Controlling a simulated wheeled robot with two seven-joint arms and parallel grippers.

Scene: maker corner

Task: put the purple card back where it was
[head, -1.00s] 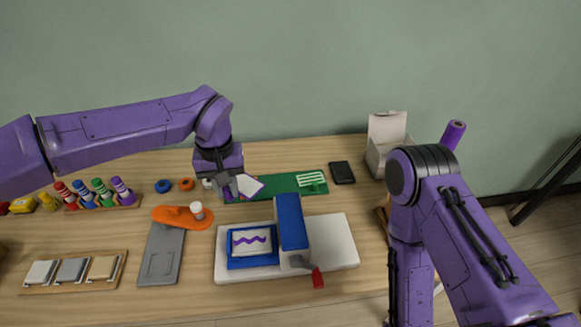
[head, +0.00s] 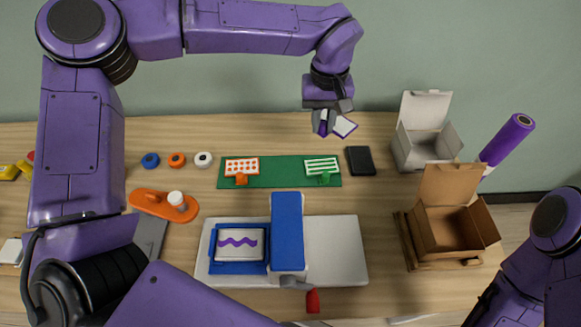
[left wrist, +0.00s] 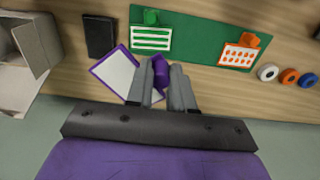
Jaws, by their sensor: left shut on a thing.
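The purple card (head: 345,127) has a white face and a purple border, with a purple grip piece (left wrist: 160,70) on it. My left gripper (head: 326,122) is shut on that grip piece; the card also shows in the left wrist view (left wrist: 115,72), tilted to one side of the fingers. It is held by the table's back edge, behind the green mat (head: 265,172). On the mat stand an orange-patterned card (head: 241,166) at the left and a green-striped card (head: 321,165) at the right, with bare mat between them. My right gripper is out of view.
A black flat item (head: 360,160) lies right of the mat. An open white box (head: 425,148) and an open cardboard box (head: 450,228) stand at the right. A blue and white press (head: 287,245) is in front of the mat. Tape rolls (head: 176,160) lie left.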

